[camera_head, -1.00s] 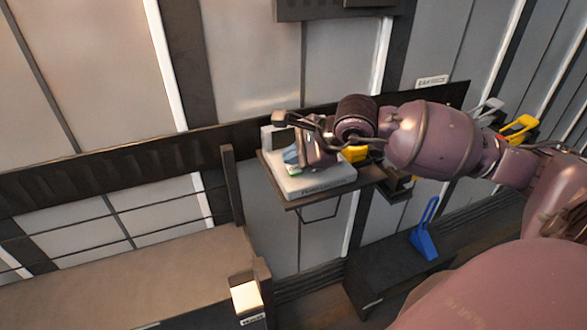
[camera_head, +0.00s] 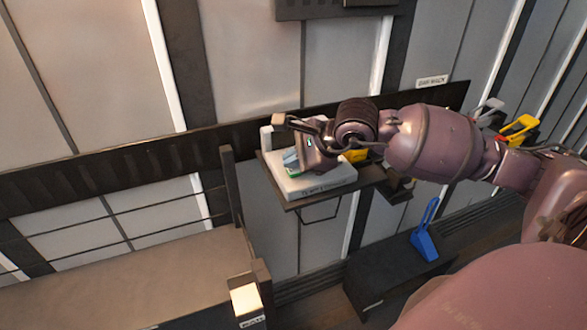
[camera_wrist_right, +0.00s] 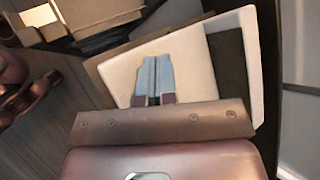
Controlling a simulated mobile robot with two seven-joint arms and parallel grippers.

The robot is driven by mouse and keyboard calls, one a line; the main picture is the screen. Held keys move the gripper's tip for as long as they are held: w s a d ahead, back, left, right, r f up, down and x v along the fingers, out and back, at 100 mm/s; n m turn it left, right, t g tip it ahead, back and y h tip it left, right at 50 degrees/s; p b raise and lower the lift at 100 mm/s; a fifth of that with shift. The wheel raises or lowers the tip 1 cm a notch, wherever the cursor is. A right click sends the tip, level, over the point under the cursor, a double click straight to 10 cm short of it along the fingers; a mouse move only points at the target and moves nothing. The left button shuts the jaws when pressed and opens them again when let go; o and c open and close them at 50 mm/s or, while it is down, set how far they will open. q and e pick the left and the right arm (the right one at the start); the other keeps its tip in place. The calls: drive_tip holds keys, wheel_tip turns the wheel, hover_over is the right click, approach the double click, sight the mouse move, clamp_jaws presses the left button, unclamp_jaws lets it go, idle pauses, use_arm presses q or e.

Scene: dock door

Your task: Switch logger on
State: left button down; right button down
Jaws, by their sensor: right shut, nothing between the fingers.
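The logger appears to be the white box (camera_head: 325,182) on a small wall shelf, with unreadable lettering on its front edge. A small green patch (camera_head: 293,171) shows on its top beside my fingers. My right gripper (camera_head: 290,159) is over the left part of the box, fingers shut and empty, pale blue at the tips. In the right wrist view the shut fingers (camera_wrist_right: 155,76) lie over the white box (camera_wrist_right: 193,50), which has a dark recess at one side. I cannot tell whether the tips touch it. Any switch is hidden by the gripper. My left gripper is not in view.
The shelf (camera_head: 372,175) hangs on a dark wall rail. A yellow thing (camera_head: 356,155) is partly hidden behind my right arm. A blue object (camera_head: 425,238) stands on a dark box (camera_head: 385,272) below. A brown bench (camera_head: 130,280) is at lower left.

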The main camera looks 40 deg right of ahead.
sight(294, 171)
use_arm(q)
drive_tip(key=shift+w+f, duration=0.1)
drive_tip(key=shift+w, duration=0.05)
use_arm(e)
drive_tip(key=shift+f, duration=0.25)
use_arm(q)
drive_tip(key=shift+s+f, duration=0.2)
use_arm(e)
drive_tip(key=shift+f, duration=0.1)
idle(0.4)
drive_tip(key=shift+r, duration=0.85)
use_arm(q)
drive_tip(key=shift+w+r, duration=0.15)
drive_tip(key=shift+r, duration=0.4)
use_arm(e)
drive_tip(key=shift+r, duration=0.1)
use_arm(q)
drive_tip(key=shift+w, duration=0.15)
